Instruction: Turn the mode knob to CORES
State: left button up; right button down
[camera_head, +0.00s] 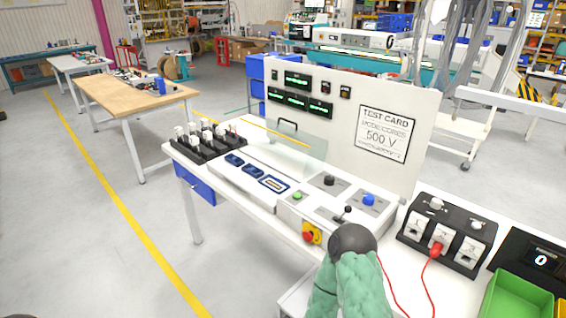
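The sloped control panel (308,196) of the white test bench carries a black knob (329,180) and a blue knob (369,200). The labels beside them are too small to read, so I cannot tell which is the mode knob or where it points. The test card (386,133) on the upright board reads "MODE CORES" and "500 V". A green-sleeved arm with a dark rounded end (352,240) comes up from the bottom, right of centre, apparently my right arm. It is in front of the panel's near edge. Its fingers are hidden. My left gripper is out of view.
A small black lever (346,211), a green button (297,195) and a red emergency stop on yellow (311,233) sit near the arm. A black socket box (447,234) with a red plug and cable stands right. A clear guard (285,151) rises at the panel's left.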

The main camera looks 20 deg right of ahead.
aim_at(329, 179)
jog(key=z, duration=1.25)
